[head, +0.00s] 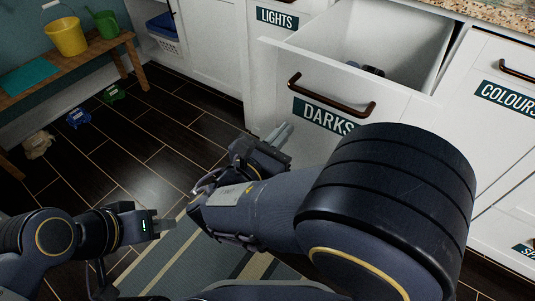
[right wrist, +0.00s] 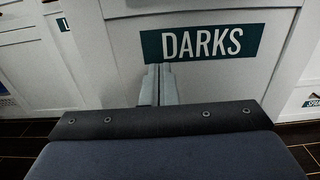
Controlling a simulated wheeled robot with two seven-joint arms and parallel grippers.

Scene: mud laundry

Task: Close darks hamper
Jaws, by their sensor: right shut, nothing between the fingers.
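The darks hamper (head: 340,105) is a white drawer with a bronze bar handle (head: 330,97) and a teal DARKS label. It is pulled open, and a small dark item (head: 372,70) shows inside. My right gripper (head: 283,132) is shut and empty, with its fingertips low in front of the drawer face, left of the label in the head view. In the right wrist view, the shut fingers (right wrist: 159,72) point at the drawer face just below the DARKS label (right wrist: 202,42); I cannot tell whether they touch it. My left gripper (head: 165,226) is over the mat, far from the drawer; its finger gap is unclear.
The LIGHTS front (head: 280,18) is at left and the COLOURS front (head: 505,92) at right. A wooden bench (head: 85,50) with a yellow bucket (head: 66,36) stands at far left. A striped mat (head: 185,262) and dark floor lie in front of the cabinets.

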